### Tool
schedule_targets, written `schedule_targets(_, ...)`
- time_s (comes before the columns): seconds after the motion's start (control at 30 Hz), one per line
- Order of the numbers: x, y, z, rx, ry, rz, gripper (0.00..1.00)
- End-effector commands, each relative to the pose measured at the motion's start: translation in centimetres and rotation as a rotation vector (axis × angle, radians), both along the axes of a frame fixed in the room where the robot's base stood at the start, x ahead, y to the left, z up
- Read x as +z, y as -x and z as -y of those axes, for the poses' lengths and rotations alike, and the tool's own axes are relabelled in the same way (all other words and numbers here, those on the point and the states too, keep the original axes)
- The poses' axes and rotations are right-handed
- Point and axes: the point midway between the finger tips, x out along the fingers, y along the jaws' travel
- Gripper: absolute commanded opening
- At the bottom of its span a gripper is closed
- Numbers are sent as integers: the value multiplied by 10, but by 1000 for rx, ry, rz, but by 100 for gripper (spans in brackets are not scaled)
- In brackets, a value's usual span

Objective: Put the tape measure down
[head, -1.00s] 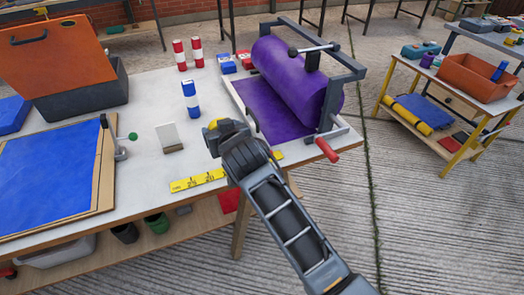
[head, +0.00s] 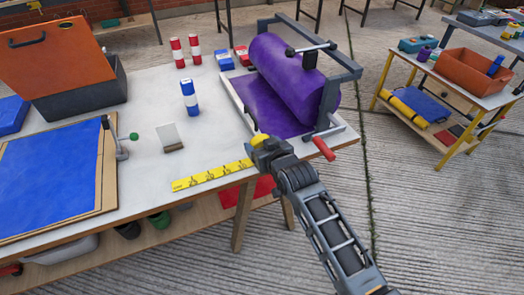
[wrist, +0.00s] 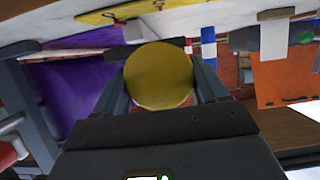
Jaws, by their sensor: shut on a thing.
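My gripper (head: 262,146) is at the front edge of the white worktable (head: 130,187), by the right end of a yellow ruler strip. It is shut on the tape measure, a round yellow thing that shows between the fingers in the wrist view (wrist: 158,75). In the head view only a small yellow part of the tape measure (head: 258,139) shows past my gripper. The tape measure appears held clear of the tabletop, but its exact height cannot be told.
The yellow ruler strip (head: 212,175) lies along the table's front edge. A purple roller (head: 292,80) in a grey frame with a red handle (head: 323,148) stands just behind my gripper. A blue-and-white cylinder (head: 189,98) and a small upright card (head: 170,136) stand left, with bare tabletop between.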

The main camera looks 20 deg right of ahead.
Motion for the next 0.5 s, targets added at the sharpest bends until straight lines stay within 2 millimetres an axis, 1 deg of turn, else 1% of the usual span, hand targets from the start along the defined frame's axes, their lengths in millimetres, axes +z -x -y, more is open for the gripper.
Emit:
schedule_targets(0.03, -8, 0, 0, 0, 0, -3, 34)
schedule_targets(0.1, -18, 0, 0, 0, 0, -3, 34)
schedule_targets(0.2, -27, 0, 0, 0, 0, -1, 34)
schedule_targets(0.43, -29, -1, 0, 0, 0, 2, 34)
schedule_targets(0.47, -30, 0, -1, 0, 0, 0, 73)
schedule_targets(0.5, -30, 0, -1, 0, 0, 0, 77)
